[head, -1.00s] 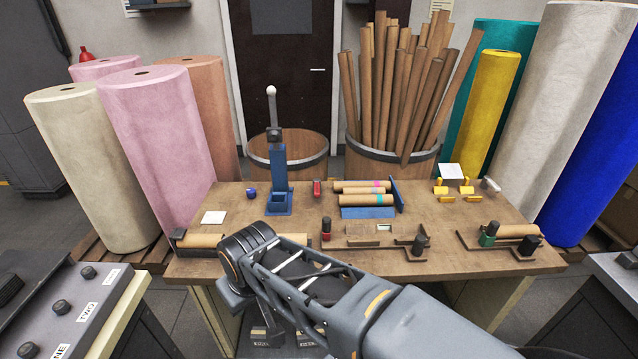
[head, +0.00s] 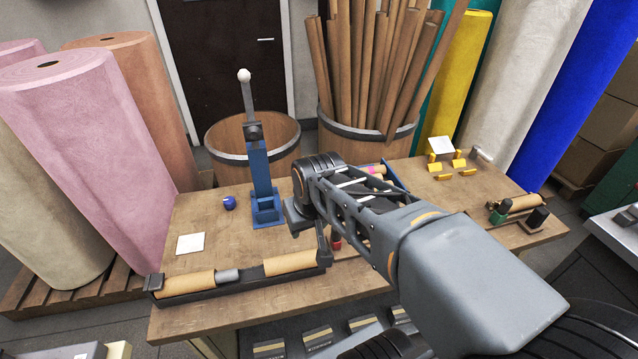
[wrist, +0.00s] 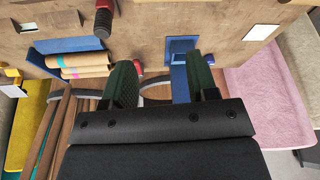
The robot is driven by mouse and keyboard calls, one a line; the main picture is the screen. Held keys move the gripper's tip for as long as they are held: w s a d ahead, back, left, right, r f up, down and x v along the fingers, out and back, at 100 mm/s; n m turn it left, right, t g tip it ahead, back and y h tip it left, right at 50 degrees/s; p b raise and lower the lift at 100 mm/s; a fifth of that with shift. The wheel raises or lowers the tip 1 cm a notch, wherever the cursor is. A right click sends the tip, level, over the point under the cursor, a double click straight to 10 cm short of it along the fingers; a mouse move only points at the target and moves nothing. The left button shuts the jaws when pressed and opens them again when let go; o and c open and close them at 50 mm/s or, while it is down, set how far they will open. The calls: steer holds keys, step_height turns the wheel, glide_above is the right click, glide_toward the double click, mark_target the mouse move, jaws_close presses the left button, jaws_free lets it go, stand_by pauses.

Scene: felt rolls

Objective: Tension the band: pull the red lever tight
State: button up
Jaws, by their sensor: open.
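A red upright handle with a dark end, which looks like the red lever (head: 336,241), stands on the bench beside the right end of a roll cradle. My arm hides much of it in the head view. In the wrist view the red lever (wrist: 103,20) shows at the top left, apart from my fingers. My gripper (wrist: 161,82) is open and empty above the bench, its two dark green fingers spread. The band cannot be made out.
A blue stand (head: 262,185) with a tall white-knobbed lever rises left of my arm. The roll cradle (head: 240,281) lies along the front edge. A small red object (wrist: 138,67) sits near the blue stand. A barrel of wooden tubes (head: 362,144) stands behind the bench.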

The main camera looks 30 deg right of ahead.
steer(key=w+d+f+m+b, duration=0.1)
steer(key=w+d, duration=0.4)
steer(key=w, duration=0.6)
steer(key=w+d+f+m+b, duration=0.1)
steer(key=w+d+f, duration=0.1)
steer(key=w+d, duration=0.6)
steer(key=shift+t+h, duration=0.3)
steer(key=shift+h, duration=0.1)
steer(key=w+f, duration=0.2)
steer(key=f, duration=0.1)
steer(key=w+f, duration=0.3)
steer(key=f, duration=0.1)
steer(key=w+a+f+p, duration=0.1)
steer(key=w+f, duration=0.1)
steer(key=f, duration=0.2)
steer(key=shift+w, duration=0.3)
steer(key=shift+x, duration=0.95)
steer(key=shift+d, duration=0.1)
jaws_close()
